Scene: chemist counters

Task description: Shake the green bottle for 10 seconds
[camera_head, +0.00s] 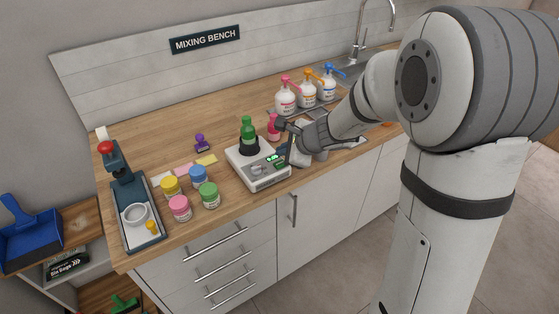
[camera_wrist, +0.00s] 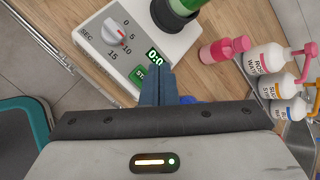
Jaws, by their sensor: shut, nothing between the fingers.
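The green bottle (camera_head: 248,128) stands upright in the black cup of a white shaker (camera_head: 247,178) on the bench. The wrist view shows only its lower edge (camera_wrist: 187,5) at the top. The wrist view also shows the shaker's dial (camera_wrist: 115,32), marked 0, 5, 10 and 15, with a red mark on the 10 side. My gripper (camera_wrist: 158,70) is shut and empty, its fingertips over the panel beside the green start button (camera_wrist: 137,75) and the lit display (camera_wrist: 154,57). The fingers partly cover both; contact is unclear. The display's digits show only in part.
A pink bottle (camera_head: 273,127) stands close behind the shaker. Pump bottles (camera_head: 307,95) stand at the back right by the sink. Several coloured jars (camera_head: 198,176) sit left of the shaker. A blue press (camera_head: 130,200) stands at the bench's left end.

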